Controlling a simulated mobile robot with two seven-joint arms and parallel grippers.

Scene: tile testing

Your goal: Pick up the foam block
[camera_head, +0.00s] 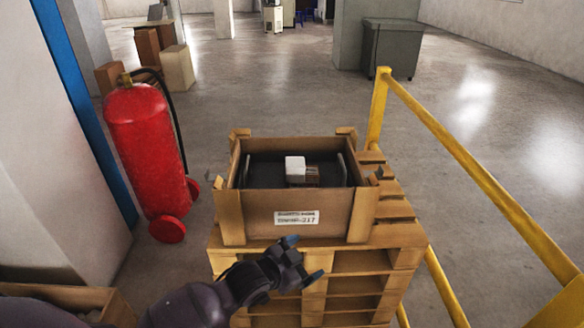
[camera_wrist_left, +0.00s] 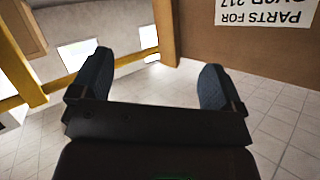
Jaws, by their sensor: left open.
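A small white block (camera_head: 295,166), which looks like the foam block, is inside the wooden crate (camera_head: 256,212) in the head view. It is on or in a dark tray (camera_head: 262,172), and its lower part is hard to make out. My left gripper (camera_head: 302,259) is open and empty, in front of the crate's near wall and apart from the block. In the left wrist view its two blue fingers (camera_wrist_left: 157,72) are spread, with nothing between them. The block is not visible there. My right gripper is not in view.
A small brown block (camera_head: 311,174) is beside the white one. The crate stands on stacked pallets (camera_head: 400,236). A yellow railing (camera_head: 470,165) runs on the right, and a red fire extinguisher (camera_head: 147,150) stands at left. The labelled crate wall (camera_wrist_left: 205,48) shows in the wrist view.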

